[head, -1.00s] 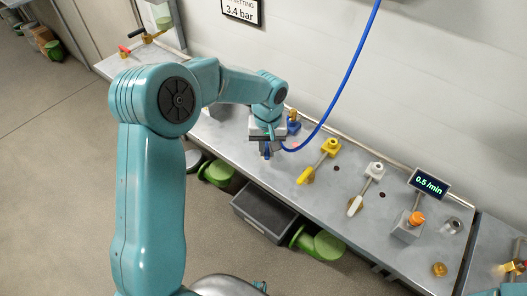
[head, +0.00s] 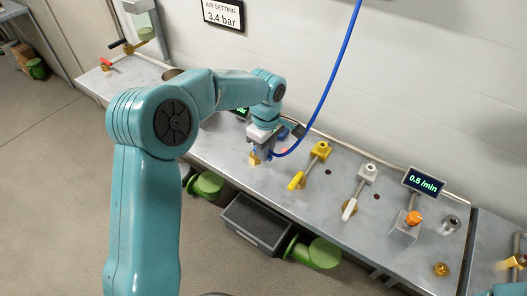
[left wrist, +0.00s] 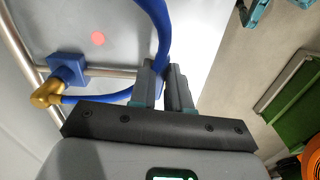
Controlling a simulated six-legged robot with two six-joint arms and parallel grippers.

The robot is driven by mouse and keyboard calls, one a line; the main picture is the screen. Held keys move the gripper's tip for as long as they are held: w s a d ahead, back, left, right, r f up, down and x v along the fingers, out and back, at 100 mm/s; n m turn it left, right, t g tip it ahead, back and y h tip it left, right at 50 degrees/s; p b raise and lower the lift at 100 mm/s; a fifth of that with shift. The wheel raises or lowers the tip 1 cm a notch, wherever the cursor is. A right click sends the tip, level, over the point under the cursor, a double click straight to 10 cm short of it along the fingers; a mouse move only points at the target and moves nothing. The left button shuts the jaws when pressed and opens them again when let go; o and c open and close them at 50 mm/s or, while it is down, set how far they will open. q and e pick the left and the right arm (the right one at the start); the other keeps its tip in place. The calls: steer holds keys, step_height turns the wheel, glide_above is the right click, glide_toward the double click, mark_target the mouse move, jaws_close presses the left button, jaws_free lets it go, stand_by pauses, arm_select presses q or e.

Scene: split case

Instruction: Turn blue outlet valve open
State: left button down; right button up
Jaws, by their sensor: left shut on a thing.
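The blue outlet valve's blue block (head: 297,130) sits near the back of the steel counter, partly behind my left gripper (head: 262,155). In the left wrist view the blue block (left wrist: 67,68) has a brass elbow (left wrist: 46,94), and a metal rod (left wrist: 110,72) runs from it towards my left gripper (left wrist: 166,88). The fingers are shut at the rod's end; the blue handle itself is hidden between them. A blue hose (head: 322,104) hangs down beside this gripper and curves close past its fingers.
A yellow valve (head: 320,150) and a white valve (head: 366,174) stand to the right, with a 0.5 /min display (head: 425,182) and an orange knob (head: 414,218). A dark crate (head: 256,222) lies below the counter.

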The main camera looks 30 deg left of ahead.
arm_select(q)
steer(key=shift+w+r+n, duration=0.1)
steer(key=shift+w+n, duration=0.15)
steer(key=shift+n, duration=0.15)
stand_by(0.3)
steer(key=c, duration=1.1)
jaws_free()
step_height(320, 180, up, 16)
steer(key=shift+r+p, duration=0.2)
steer(key=shift+p, duration=0.75)
steer(key=shift+s, duration=0.15)
